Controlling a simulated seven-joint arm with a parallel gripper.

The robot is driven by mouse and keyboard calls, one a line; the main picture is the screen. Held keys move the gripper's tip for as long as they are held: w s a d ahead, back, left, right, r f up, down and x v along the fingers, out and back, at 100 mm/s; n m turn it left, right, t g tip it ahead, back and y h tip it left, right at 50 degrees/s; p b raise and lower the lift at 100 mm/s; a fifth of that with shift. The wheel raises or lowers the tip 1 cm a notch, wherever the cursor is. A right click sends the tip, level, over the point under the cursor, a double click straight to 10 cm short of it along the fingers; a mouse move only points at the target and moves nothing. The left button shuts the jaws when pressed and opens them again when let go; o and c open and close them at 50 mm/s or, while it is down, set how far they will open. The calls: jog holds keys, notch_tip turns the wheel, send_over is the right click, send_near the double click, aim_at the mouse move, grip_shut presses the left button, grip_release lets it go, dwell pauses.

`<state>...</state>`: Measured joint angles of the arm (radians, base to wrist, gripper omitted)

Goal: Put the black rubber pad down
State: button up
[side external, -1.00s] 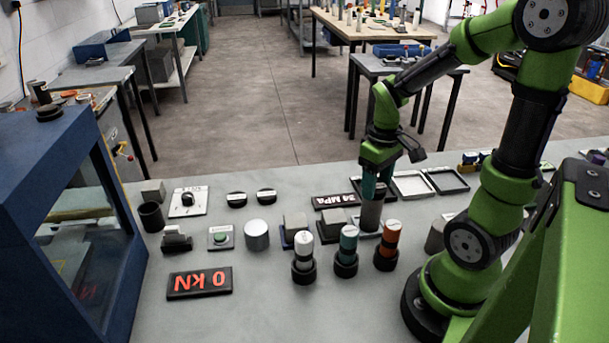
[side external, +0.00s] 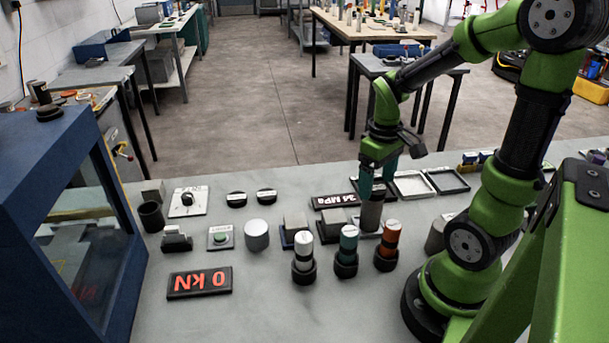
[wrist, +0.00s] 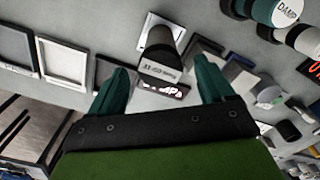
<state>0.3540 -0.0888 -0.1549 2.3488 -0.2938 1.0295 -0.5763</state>
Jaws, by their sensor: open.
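A black rubber pad (wrist: 160,69) with a white label sits on the end of a grey cylinder (wrist: 162,38) in the wrist view. The grey cylinder (side external: 370,216) stands upright on a light plate in the side view, where the pad on its top is small and partly hidden by my fingers. My gripper (side external: 378,180) is over the cylinder top, fingers spread. In the wrist view my gripper (wrist: 163,85) shows its teal fingers open on either side of the pad, with gaps on both sides.
Two black labelled discs (side external: 237,200) (side external: 267,195) lie on the grey bench. A black MPa display (side external: 335,201) is just left of the cylinder. Labelled cylinders in black cups (side external: 304,270) (side external: 346,264) (side external: 386,257) stand in front. Empty trays (side external: 412,184) (side external: 447,180) lie behind right.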

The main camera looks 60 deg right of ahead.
aim_at(376, 188)
notch_tip(376, 188, up, 11)
jog(key=w+a+r+m+t+y, duration=0.1)
jog(key=a+t, duration=0.6)
jog(key=a, duration=0.9)
jog(key=shift+r+m+y, duration=0.2)
jog(key=shift+m+y, duration=0.2)
jog(key=shift+y, duration=0.1)
jog(key=shift+w, duration=0.1)
